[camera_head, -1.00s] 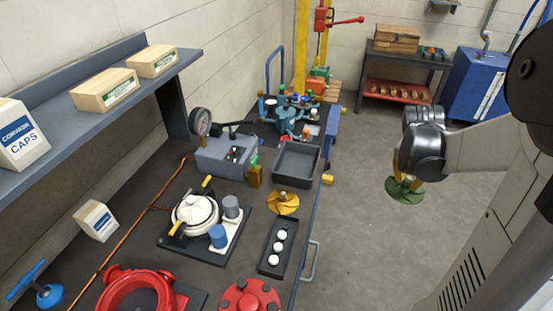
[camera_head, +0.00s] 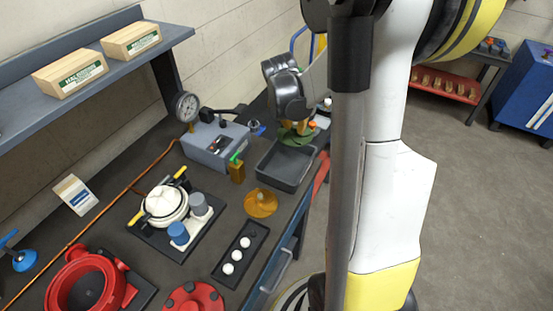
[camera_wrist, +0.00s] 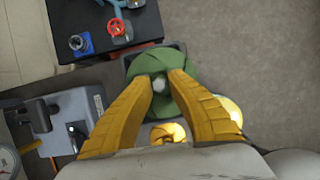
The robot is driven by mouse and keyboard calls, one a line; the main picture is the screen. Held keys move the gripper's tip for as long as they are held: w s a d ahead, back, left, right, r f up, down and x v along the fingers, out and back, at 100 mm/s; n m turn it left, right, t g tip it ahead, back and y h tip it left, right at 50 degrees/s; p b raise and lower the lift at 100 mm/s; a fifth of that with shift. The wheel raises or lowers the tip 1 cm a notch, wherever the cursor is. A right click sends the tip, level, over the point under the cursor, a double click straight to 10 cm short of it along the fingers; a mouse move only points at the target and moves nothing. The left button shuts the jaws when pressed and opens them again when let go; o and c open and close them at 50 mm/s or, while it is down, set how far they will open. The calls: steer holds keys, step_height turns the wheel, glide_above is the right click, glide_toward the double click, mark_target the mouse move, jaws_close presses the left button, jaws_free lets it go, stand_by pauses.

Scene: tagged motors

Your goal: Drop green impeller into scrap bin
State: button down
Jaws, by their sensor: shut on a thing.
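My gripper (camera_head: 303,123) is shut on the green impeller (camera_head: 295,138), a finned green disc. In the wrist view my gripper's yellow fingers (camera_wrist: 158,84) close on the hub of the green impeller (camera_wrist: 148,62). A dark grey open tray (camera_head: 279,182), which looks like the scrap bin, stands on the bench. In the head view the impeller overlaps the tray's far edge and appears above it; the exact height is unclear. In the wrist view the impeller hides most of the tray. The visible tray floor looks empty.
A yellow impeller (camera_head: 261,203) lies on the bench in front of the tray. A grey gauge box (camera_head: 215,146) and a small brass block (camera_head: 237,172) stand to its left. A black holder (camera_head: 240,251) with white balls lies nearer.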

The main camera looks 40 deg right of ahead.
steer(key=shift+w+a+f+b, duration=0.1)
steer(key=shift+w+f+b, duration=0.05)
steer(key=shift+f+b, duration=0.2)
step_height(320, 180, down, 5)
steer(key=b, duration=0.3)
steer(key=shift+f+b, duration=0.15)
steer(key=shift+b, duration=0.15)
steer(key=c, duration=1.3)
jaws_free()
steer(key=v, duration=1.2)
